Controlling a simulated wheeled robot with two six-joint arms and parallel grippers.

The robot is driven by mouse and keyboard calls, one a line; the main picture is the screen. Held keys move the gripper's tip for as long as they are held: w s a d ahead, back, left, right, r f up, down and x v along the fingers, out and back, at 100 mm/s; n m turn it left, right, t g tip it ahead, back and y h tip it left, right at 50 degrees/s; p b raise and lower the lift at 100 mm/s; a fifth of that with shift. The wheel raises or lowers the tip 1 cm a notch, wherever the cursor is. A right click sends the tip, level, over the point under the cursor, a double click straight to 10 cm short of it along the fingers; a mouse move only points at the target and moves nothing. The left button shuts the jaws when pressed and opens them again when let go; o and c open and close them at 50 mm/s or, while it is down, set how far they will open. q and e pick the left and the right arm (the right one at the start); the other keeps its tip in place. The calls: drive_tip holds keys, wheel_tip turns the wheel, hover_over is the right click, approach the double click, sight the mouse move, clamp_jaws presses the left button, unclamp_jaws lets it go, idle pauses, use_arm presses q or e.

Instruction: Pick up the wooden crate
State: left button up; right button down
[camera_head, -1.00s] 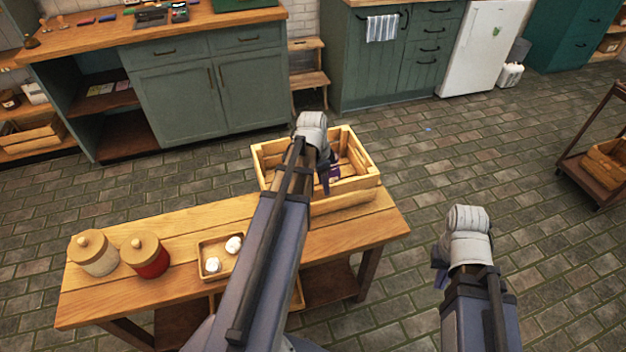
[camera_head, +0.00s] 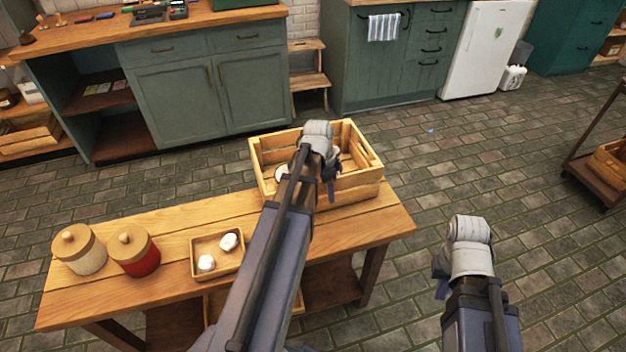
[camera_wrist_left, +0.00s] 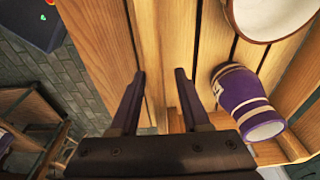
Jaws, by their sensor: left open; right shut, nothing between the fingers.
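The wooden crate (camera_head: 268,186) is a slatted open box on the right end of the wooden table. It holds a purple and white cup (camera_wrist_left: 245,100) and a white round dish (camera_wrist_left: 268,14), both seen in the left wrist view. My left gripper (camera_head: 332,190) is over the crate, and its arm hides part of the inside. In the left wrist view its two fingers (camera_wrist_left: 158,90) are apart, with the crate's wooden side (camera_wrist_left: 147,50) showing between them. I cannot tell if they touch it. My right gripper (camera_head: 438,282) is shut and empty, right of the table.
The table (camera_head: 185,222) also carries a white jar (camera_head: 80,250), a red jar (camera_head: 134,254) and a small tray (camera_head: 228,265) with white pieces. Green cabinets (camera_head: 180,98) stand behind. The floor (camera_head: 470,155) right of the table is clear up to a trolley (camera_head: 585,165).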

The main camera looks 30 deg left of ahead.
use_arm(q)
drive_tip(key=shift+c, duration=0.3)
clamp_jaws()
idle(1.1)
